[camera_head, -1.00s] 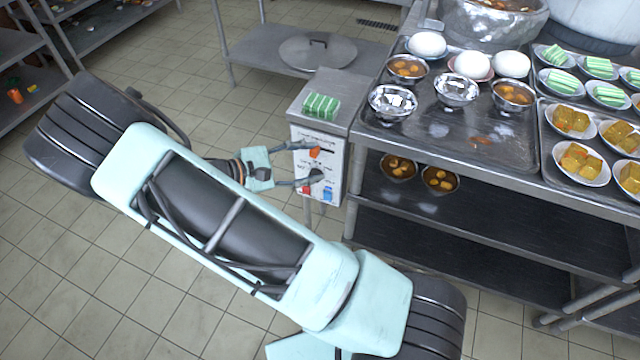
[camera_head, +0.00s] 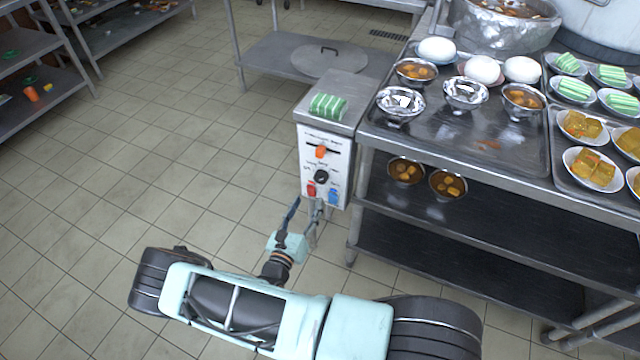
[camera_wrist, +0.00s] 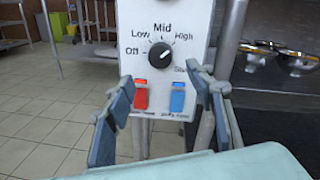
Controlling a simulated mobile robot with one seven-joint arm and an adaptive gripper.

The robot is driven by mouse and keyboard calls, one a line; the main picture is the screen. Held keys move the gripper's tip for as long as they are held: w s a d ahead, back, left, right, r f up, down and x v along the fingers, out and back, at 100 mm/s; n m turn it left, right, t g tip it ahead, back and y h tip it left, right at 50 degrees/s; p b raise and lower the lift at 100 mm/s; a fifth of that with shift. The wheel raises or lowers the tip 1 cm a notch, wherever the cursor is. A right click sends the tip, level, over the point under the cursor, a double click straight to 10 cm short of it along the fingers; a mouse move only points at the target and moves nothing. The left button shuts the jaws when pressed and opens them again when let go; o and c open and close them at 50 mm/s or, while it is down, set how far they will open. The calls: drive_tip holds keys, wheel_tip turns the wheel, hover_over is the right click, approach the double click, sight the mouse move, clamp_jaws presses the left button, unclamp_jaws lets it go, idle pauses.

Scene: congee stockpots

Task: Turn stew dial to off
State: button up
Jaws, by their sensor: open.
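The dial (camera_head: 321,176) is a round black knob on the white front panel of a metal control box (camera_head: 328,125). In the wrist view the dial (camera_wrist: 160,55) has Off, Low, Mid and High printed around it, with another label at lower right too small to read surely. Its pale mark seems to point up and right, between Mid and High. My gripper (camera_head: 307,207) is open and empty, below and in front of the panel. In the wrist view its fingers (camera_wrist: 161,88) are spread either side of the panel's lower part, below the dial, apart from it.
An orange control (camera_head: 321,152) sits above the dial; a red switch (camera_wrist: 140,96) and a blue switch (camera_wrist: 178,97) sit below. A green striped block (camera_head: 328,106) lies on the box. A metal table (camera_head: 455,160) with bowls stands at right. Floor at left is clear.

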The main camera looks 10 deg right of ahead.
sight(320, 180)
drive_tip(key=x, duration=0.9)
drive_tip(key=shift+w+d+b, duration=0.2)
drive_tip(key=shift+b, duration=0.15)
drive_tip(key=c, duration=1.2)
drive_tip(key=shift+o, duration=0.2)
